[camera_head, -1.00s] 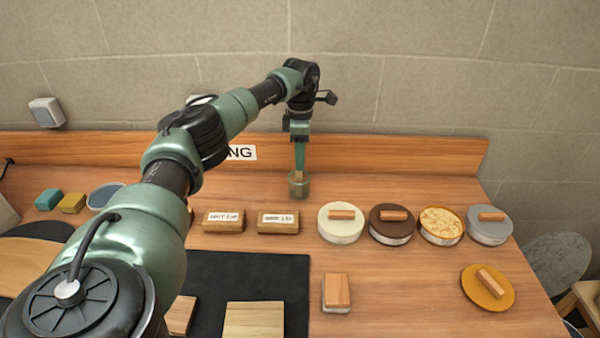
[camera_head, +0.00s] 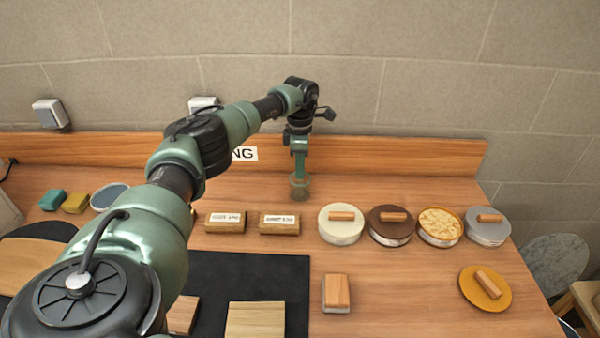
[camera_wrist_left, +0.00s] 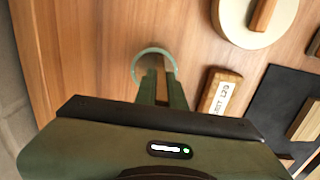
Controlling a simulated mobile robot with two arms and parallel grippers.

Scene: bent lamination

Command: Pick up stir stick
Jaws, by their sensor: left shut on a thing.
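A small round greenish glass jar (camera_head: 299,189) stands on the workbench near the back ledge. Its open rim (camera_wrist_left: 139,58) shows in the left wrist view. My left gripper (camera_head: 300,173) points down at the jar's mouth, its fingertips at or just inside the rim. In the left wrist view, the left gripper (camera_wrist_left: 160,84) has its fingers close together on a thin wooden piece, which I take as the stir stick (camera_wrist_left: 161,86). Most of the stick is hidden by the fingers and jar. My right gripper is not in view.
Two labelled wooden blocks (camera_head: 225,222) lie left of the jar's front. Several round lidded tins, including a cream one (camera_head: 341,230), stand to the right. A dark mat (camera_head: 250,275) lies in front. The back ledge (camera_head: 400,155) and wall are close behind the jar.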

